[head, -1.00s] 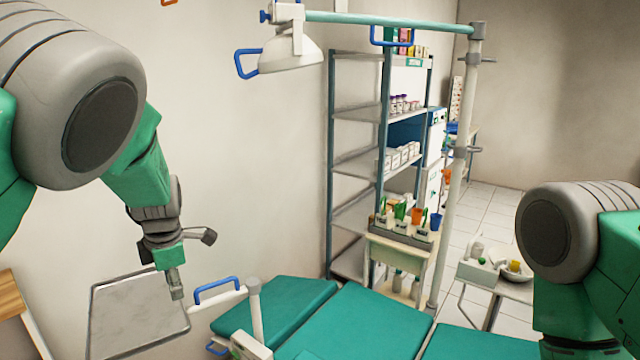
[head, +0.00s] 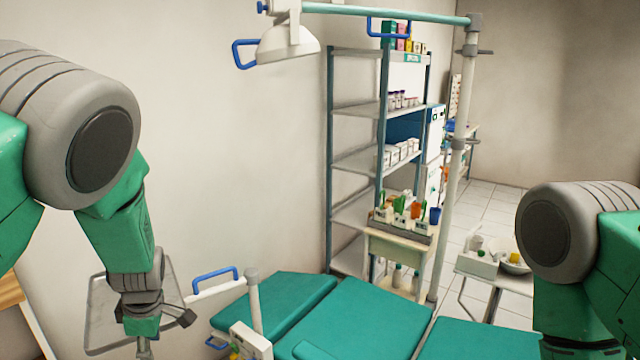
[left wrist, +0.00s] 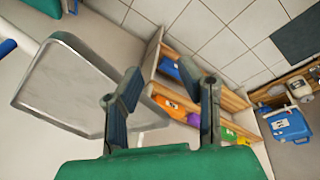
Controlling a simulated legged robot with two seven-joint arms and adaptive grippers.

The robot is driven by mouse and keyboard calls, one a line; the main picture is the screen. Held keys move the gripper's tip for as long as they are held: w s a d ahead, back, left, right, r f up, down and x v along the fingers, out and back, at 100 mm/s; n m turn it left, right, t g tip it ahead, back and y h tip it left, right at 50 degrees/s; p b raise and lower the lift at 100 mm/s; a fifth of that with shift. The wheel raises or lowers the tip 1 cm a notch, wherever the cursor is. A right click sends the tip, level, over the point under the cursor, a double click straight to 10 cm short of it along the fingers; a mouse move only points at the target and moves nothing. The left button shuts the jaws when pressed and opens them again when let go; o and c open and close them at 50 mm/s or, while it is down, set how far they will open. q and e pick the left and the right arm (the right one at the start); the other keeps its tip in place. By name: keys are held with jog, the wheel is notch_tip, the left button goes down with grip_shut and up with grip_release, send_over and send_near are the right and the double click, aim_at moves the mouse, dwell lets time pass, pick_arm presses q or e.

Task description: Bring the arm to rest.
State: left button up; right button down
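My left arm (head: 110,225) comes in from the left and hangs down. My left gripper shows only partly at the bottom edge of the head view (head: 145,349), in front of the metal tray (head: 100,325). In the left wrist view my left gripper (left wrist: 163,95) has its two dark fingers spread apart, with nothing between them. My right arm (head: 580,270) is at the right edge of the head view, bent downward. Its gripper is out of view. The tray also shows in the left wrist view (left wrist: 75,85), to the left of the fingers, and looks empty.
A lamp (head: 288,42) hangs from a pole (head: 455,200). Shelves (head: 355,160) and a small cart (head: 400,247) stand behind. A wooden shelf with coloured bins (left wrist: 175,55) shows in the left wrist view.

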pick_arm(q)
jog(key=s+a+f+m+b, duration=0.1)
jog(key=s+f+m+b, duration=0.5)
jog(key=s+f+m, duration=0.9)
jog(key=s+d+f+m+b, duration=0.1)
jog(key=s+d+f+m, duration=0.1)
jog(key=s, duration=0.4)
jog(key=s+d+f+m+h+b, duration=0.1)
jog(key=s+d+f+m+b, duration=0.1)
jog(key=s+f, duration=0.2)
jog(key=s+d+f+m+h+b, duration=0.1)
jog(key=s+f, duration=0.3)
jog(key=s, duration=0.4)
jog(key=shift+s+d+m+g, duration=0.4)
jog(key=shift+d, duration=0.25)
jog(key=shift+a, duration=0.1)
jog(key=shift+w, duration=0.15)
